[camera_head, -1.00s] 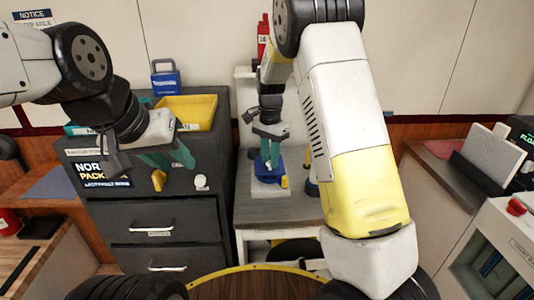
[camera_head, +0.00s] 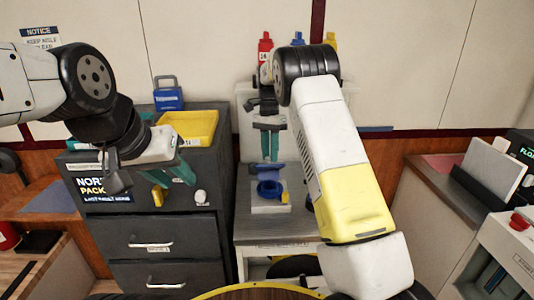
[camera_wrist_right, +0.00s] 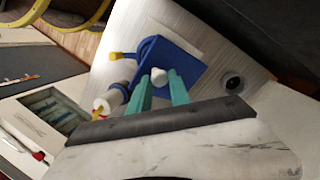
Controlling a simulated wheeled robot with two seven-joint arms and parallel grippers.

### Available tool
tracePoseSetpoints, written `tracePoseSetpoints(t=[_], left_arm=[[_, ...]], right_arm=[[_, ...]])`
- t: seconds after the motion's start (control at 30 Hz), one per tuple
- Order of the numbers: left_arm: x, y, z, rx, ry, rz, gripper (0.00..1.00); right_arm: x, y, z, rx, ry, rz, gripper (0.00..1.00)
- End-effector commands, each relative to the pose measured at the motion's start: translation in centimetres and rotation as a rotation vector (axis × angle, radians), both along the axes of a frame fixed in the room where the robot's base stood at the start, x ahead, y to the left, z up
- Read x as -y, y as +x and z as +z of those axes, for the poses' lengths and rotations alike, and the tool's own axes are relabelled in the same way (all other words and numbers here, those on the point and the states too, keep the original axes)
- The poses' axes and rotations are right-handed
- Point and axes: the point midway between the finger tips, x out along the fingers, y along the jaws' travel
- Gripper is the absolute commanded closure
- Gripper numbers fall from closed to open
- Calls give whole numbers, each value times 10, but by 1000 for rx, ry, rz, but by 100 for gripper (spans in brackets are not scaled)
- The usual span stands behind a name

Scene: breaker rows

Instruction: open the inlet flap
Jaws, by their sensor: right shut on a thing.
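The blue inlet (camera_head: 268,190) sits on a pale block on the small table, with a small yellow part at its right. Its blue flap (camera_head: 276,169) stands tilted up at the back of the round opening. My right gripper (camera_head: 270,155) is above the inlet, fingers pointing down, shut on the flap. In the right wrist view, the teal fingers (camera_wrist_right: 162,88) close on a white knob (camera_wrist_right: 159,76) in front of the blue flap (camera_wrist_right: 181,66). My left gripper (camera_head: 181,175) is open and empty over the dark drawer cabinet, away from the inlet.
The dark cabinet (camera_head: 150,222) bears a yellow tray (camera_head: 190,127), a blue padlock-shaped item (camera_head: 168,95) and small items. Colored bottles (camera_head: 265,45) stand behind my right gripper. A rack with a white panel (camera_head: 497,166) and a red button (camera_head: 520,221) are at the right.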

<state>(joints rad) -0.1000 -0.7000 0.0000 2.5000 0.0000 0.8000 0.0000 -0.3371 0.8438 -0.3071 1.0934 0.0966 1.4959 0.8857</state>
Motion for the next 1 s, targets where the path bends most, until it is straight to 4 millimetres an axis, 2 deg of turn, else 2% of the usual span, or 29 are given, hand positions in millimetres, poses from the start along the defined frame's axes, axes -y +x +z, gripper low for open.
tracePoseSetpoints(t=[0.43,0.47,0.57,0.87,1.0], left_arm=[[0,0,0,0,0,0,64],[0,0,0,0,0,0,64],[0,0,0,0,0,0,64],[0,0,0,0,0,0,64],[0,0,0,0,0,0,64]], right_arm=[[-5,2,-5,-1,6,5,100],[-5,2,-5,-1,6,5,73],[-5,2,-5,-2,6,4,55],[-3,2,-1,0,3,2,55],[-3,6,11,2,3,2,55]])
